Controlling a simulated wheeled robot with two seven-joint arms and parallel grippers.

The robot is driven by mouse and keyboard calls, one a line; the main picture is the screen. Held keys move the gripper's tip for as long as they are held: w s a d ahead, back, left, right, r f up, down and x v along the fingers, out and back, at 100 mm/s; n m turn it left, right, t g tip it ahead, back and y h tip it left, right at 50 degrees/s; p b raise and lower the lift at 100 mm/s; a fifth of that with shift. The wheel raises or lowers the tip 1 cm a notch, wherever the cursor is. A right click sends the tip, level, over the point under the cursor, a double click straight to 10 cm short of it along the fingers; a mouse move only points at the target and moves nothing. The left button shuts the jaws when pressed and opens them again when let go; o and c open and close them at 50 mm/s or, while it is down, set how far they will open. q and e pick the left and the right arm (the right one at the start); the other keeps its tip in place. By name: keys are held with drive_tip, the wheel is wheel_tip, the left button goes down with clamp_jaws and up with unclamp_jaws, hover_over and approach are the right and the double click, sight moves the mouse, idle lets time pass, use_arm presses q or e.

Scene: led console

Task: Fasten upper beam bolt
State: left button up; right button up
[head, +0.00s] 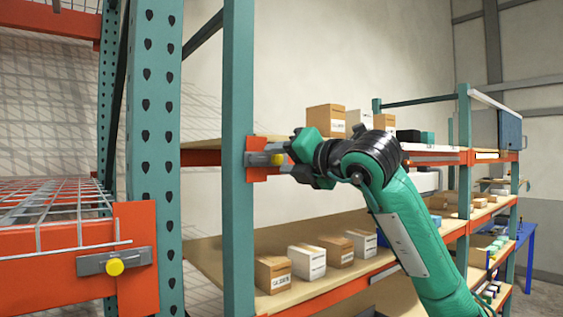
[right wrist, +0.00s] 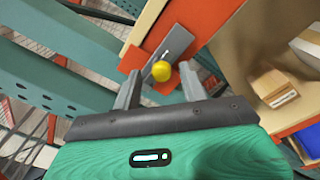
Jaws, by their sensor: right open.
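The upper beam bolt is a yellow round knob (head: 278,159) on a grey plate, fixed to an orange bracket (head: 256,175) on the teal upright post. My right gripper (head: 287,159) is at this bolt in the head view. In the right wrist view, the yellow knob (right wrist: 161,71) lies just ahead of and between the open fingers (right wrist: 160,85), near the right finger; I cannot tell whether they touch. Another yellow knob (head: 115,267) on a grey plate is on the nearer orange beam at lower left. My left gripper is not in view.
A perforated teal upright (head: 153,130) and a wire mesh deck (head: 60,200) stand at left. Shelves behind hold several cardboard boxes (head: 273,273). A blue table (head: 526,240) is at far right. Teal posts and orange beams surround my right arm.

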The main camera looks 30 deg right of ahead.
drive_tip(key=s+d+b, duration=0.1)
drive_tip(key=s+b, duration=0.4)
drive_tip(key=s, duration=0.8)
drive_tip(key=shift+s+d, duration=0.2)
